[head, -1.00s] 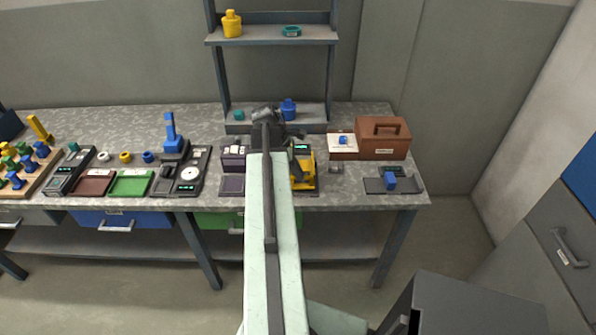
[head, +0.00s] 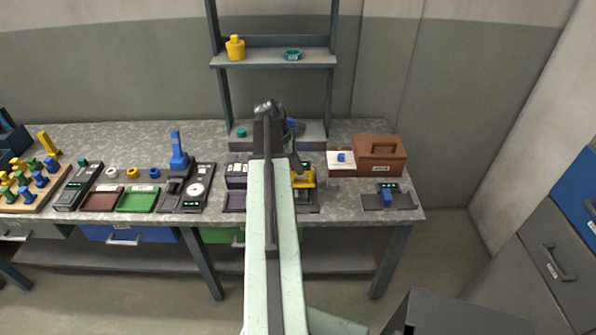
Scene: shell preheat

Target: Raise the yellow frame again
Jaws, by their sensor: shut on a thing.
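The yellow frame (head: 304,181) is on a dark station at the right of centre of the workbench. A small display with green digits shows just behind it. The arm covers the left side of the frame and station. My gripper (head: 297,169) points down at the frame from above and is shut on it. The fingertips are small and partly hidden, so the exact grip point is unclear. The dark front part of the station's base shows below the frame.
A brown case (head: 381,157) and a white card with a blue piece (head: 341,158) stand to the right. A device with a blue block (head: 387,199) lies at the front right. A blue lever (head: 178,152) stands to the left. A shelf (head: 275,60) rises behind.

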